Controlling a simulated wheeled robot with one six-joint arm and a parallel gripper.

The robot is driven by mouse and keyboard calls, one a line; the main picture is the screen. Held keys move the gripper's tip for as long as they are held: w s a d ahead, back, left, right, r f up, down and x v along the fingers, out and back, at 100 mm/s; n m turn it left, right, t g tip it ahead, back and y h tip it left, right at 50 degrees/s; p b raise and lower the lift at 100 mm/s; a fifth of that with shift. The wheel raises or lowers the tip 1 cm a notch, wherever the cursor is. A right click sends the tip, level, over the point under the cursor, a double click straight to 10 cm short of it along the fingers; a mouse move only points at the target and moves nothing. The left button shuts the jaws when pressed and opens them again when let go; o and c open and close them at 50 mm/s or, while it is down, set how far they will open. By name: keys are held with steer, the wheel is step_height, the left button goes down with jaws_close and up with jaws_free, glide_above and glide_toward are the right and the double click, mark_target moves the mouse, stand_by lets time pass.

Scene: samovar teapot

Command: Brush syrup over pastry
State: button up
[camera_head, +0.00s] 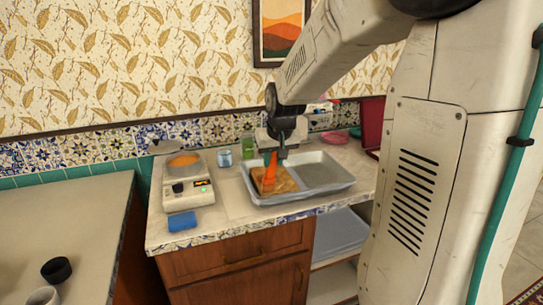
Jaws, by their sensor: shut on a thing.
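My gripper (277,147) is shut on an orange brush (270,167) and points down over the left part of a grey metal tray (330,176). The brush hangs below the jaws, with its lower end over a brown, flat pastry (286,182) in the tray. I cannot tell whether the brush touches the pastry. A shallow pan with an orange liquid (184,160), which looks like syrup, sits on a white countertop appliance (188,190) to the left. The gripper and brush hide part of the pastry.
A blue sponge-like block (183,221) lies in front of the appliance. A glass jar (224,158) and a green container (248,147) stand behind the tray. Pink dishes (333,137) and a dark red item (373,121) are at the right. A separate counter (60,220) holds dark and pale cups.

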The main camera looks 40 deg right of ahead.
steer(key=shift+w+d, duration=2.15)
steer(key=shift+w, duration=1.65)
steer(key=shift+w+d, duration=2.15)
steer(key=shift+w, duration=1.6)
steer(key=s+a, duration=0.1)
steer(key=s, duration=0.6)
steer(key=shift+s, duration=0.2)
stand_by(1.0)
